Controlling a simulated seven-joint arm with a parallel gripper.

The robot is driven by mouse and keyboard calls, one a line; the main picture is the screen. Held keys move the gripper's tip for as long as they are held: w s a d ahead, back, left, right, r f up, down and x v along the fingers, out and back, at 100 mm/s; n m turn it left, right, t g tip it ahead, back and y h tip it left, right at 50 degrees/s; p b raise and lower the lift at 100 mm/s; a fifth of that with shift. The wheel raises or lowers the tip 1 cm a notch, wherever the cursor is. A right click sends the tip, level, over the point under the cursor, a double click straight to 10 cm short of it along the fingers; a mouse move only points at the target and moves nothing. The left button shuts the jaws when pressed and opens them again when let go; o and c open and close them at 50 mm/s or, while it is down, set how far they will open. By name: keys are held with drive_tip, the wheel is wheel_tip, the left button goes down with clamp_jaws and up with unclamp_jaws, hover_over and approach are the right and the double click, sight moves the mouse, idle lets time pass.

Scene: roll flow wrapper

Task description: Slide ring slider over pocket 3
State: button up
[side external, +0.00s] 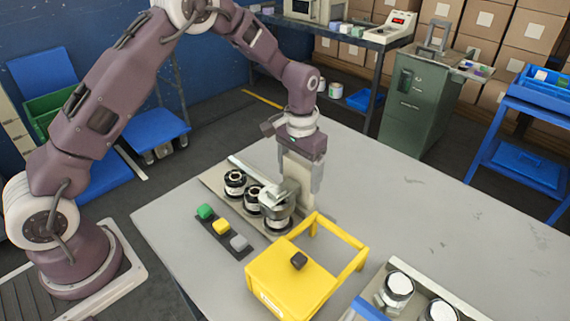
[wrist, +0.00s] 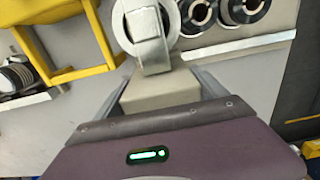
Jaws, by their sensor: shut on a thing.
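The ring slider (wrist: 152,52) is a silver metal ring with a bracket running to a pale block. In the wrist view the block sits between the two fingers of my gripper (wrist: 162,88), which is shut on it. In the side view the slider (side external: 278,197) is at the near end of the beige base plate (side external: 215,183), around or over the pocket nearest the yellow frame; exact centring cannot be told. Two dark round pockets (side external: 235,180) (side external: 253,199) stand uncovered beside it. My gripper (side external: 298,180) points down at the rail side of the plate.
A yellow box with a raised frame (side external: 290,278) stands close to the slider's end of the plate. A strip with green, yellow and grey buttons (side external: 222,226) lies in front. A tray with white-topped jars (side external: 399,284) is at lower right.

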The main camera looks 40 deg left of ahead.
sight(302, 163)
drive_tip(key=shift+d, duration=0.35)
drive_tip(key=o, duration=2)
wheel_tip(302, 163, up, 7)
drive_tip(key=shift+r, duration=0.2)
drive_tip(key=s+a+r+t, duration=0.1)
drive_tip(key=s+r+t, duration=0.2)
drive_tip(key=s+r, duration=1)
drive_tip(key=s+a+r+t, duration=0.1)
drive_tip(key=s+r+t, duration=0.1)
drive_tip(key=s, duration=1.6)
drive_tip(key=shift+a+t, duration=0.25)
drive_tip(key=shift+t, duration=0.05)
